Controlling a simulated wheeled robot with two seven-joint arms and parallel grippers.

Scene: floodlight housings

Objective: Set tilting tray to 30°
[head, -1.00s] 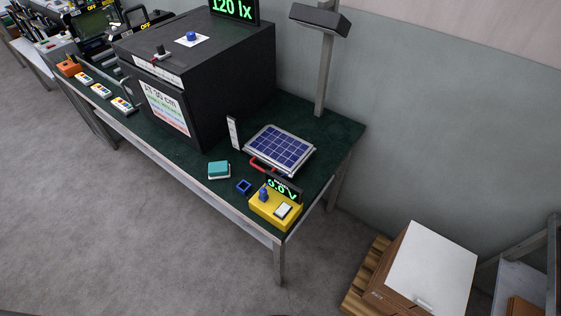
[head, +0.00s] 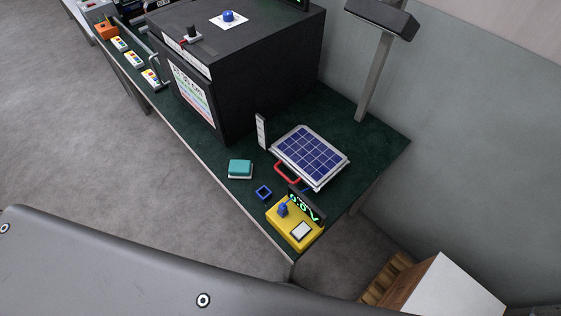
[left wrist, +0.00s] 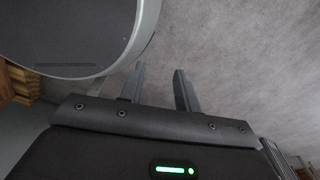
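The tilting tray (head: 309,157) carries a blue solar panel in a pale frame on the green bench at the right end. A red handle (head: 286,173) is at its front edge. An upright white scale plate (head: 261,131) stands at its left; its marks are too small to read. In the left wrist view my left gripper (left wrist: 160,80) has its two fingers apart and empty, with grey floor behind them. Neither gripper shows in the head view, where a grey link of my own arm crosses the lower left.
A yellow meter box (head: 294,224) with a green display stands at the bench's front corner, with a blue square ring (head: 263,192) and a teal block (head: 240,168) nearby. A black cabinet (head: 235,75) stands left, a lamp post (head: 376,75) behind. A wooden crate (head: 412,285) is on the floor.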

